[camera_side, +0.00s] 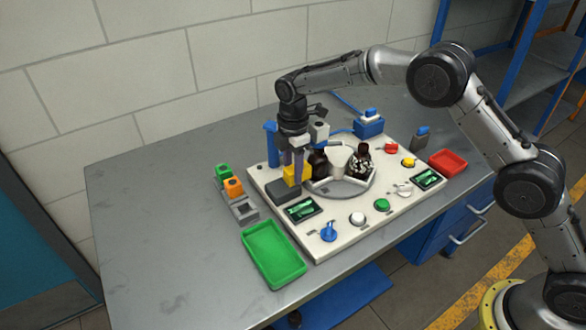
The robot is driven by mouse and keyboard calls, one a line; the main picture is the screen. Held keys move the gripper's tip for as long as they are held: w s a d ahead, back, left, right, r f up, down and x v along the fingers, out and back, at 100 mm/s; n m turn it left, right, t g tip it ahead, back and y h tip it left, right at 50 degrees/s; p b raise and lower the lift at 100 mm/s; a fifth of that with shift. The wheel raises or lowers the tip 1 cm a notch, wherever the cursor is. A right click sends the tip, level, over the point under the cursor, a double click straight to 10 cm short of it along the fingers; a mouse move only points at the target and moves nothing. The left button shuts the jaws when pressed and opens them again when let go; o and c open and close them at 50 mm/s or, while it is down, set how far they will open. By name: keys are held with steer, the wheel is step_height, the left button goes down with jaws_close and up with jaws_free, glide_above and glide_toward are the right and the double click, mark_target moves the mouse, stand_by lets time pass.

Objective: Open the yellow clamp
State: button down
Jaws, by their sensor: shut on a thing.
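The yellow clamp (296,173) stands at the left rear of the white panel, above a dark block and beside the round holder. My gripper (298,172) points down at it and is shut on it; the arm reaches in from the right and partly covers the clamp. Two dark amber bottles stand in the round holder: one (319,164) close to the clamp and one (361,160) with a light patterned label. How far the clamp is open cannot be made out.
On the panel (340,225) are several knobs, buttons and two displays. A green tray (273,255) lies at front left, a red tray (447,163) at right. Small green and orange blocks (233,187) stand left. The left of the table (150,230) is clear.

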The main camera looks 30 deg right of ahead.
mark_target(281, 186)
steer(key=shift+a+r, duration=0.1)
steer(key=shift+a, duration=1.7)
steer(key=shift+c, duration=2.2)
jaws_free()
steer(key=shift+d, duration=0.1)
step_height(281, 186, up, 14)
